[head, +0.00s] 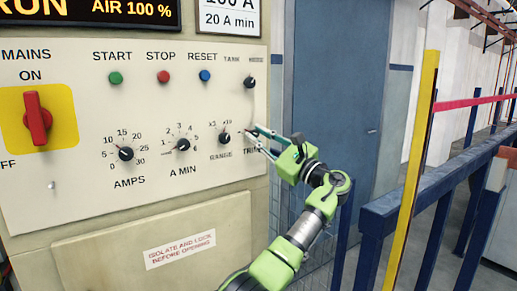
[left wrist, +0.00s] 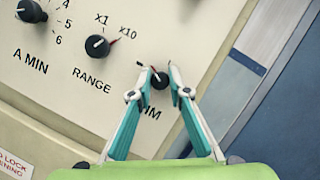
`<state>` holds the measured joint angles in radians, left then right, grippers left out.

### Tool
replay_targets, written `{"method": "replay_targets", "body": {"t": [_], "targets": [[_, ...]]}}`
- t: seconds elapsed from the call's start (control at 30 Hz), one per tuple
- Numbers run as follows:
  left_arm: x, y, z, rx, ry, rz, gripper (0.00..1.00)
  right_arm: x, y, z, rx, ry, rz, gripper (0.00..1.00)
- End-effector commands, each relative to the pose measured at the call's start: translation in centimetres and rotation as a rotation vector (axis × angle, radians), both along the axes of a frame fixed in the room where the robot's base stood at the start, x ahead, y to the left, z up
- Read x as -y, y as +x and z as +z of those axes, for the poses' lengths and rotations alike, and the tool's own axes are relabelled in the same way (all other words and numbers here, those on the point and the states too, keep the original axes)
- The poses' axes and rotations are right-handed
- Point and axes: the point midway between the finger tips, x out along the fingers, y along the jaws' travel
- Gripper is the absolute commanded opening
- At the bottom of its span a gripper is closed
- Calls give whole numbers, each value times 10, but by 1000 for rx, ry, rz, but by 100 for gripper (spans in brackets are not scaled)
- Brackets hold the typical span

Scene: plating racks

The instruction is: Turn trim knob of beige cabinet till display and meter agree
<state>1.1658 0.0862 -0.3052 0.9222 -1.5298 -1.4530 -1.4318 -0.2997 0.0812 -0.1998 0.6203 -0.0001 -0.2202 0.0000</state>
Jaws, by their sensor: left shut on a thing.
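The beige cabinet (head: 120,205) fills the left of the head view. Its trim knob (left wrist: 159,80) is small and black and sits at the right end of the lower knob row, above a partly covered label. My left gripper (head: 254,132) reaches it from the right. In the left wrist view, the fingers (left wrist: 159,82) are closed on the knob, one on each side. A dark display (head: 100,10) with orange text, "RUN" and "AIR 100 %", is cut off at the top. No meter dial shows. My right gripper is not in view.
The range knob (head: 225,138) is just left of the gripper, and the tank selector (head: 249,83) is above it. A red mains switch (head: 38,118) is far left. A blue door (head: 340,90) and blue railing (head: 405,205) stand to the right.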

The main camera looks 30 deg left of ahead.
Motion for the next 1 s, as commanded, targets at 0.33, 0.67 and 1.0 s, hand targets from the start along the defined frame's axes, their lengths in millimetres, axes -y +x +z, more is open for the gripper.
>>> {"method": "replay_targets", "body": {"t": [0.33, 0.67, 1.0], "targets": [[1, 1, 0, 217, -94, -1, 0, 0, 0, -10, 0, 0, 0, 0], [0, 1, 0, 309, -130, -1, 0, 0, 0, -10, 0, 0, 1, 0], [0, 1, 0, 318, -134, 0, 0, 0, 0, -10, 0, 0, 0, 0]]}}
